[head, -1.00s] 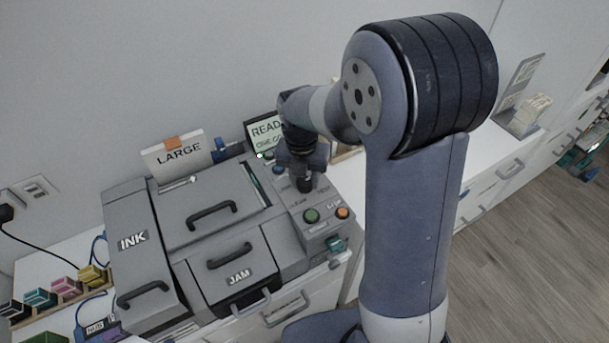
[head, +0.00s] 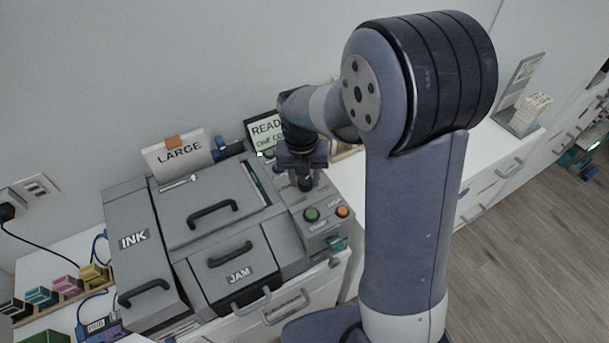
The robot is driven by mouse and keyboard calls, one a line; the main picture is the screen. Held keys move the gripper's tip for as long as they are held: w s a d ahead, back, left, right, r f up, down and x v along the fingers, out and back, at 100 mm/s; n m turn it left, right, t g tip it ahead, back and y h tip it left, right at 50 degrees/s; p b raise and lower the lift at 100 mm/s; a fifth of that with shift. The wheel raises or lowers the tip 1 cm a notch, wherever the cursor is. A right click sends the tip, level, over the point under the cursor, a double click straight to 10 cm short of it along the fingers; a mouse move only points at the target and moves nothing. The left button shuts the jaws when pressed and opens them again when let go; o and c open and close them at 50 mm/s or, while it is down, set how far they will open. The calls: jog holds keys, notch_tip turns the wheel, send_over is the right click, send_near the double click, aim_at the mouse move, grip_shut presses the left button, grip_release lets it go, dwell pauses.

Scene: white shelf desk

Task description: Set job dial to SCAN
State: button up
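The grey printer (head: 225,190) stands on the white desk, with its control panel along its right side. My gripper (head: 304,183) points down over the upper part of this panel. The job dial cannot be made out; my gripper covers the place around its tip. Whether the fingers are apart or closed on something is too small and dark to tell. The display (head: 265,133) behind my gripper reads "READ..." and "ONE CO...", with the rest cut off by my arm.
A green START button (head: 312,214) and an orange button (head: 343,211) sit just in front of my gripper. Handled INK (head: 133,239) and JAM (head: 239,275) covers are left of it. A LARGE card (head: 179,156) stands behind. Coloured cartridges (head: 95,274) lie at left.

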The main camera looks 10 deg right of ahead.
aim_at(302, 180)
jog(key=o, duration=0.3)
notch_tip(302, 180, up, 11)
jog(key=shift+a, duration=0.25)
jog(key=shift+f, duration=0.25)
jog(key=f, duration=1)
jog(key=shift+d+f, duration=0.3)
jog(key=shift+f, duration=0.05)
jog(key=shift+r, duration=0.1)
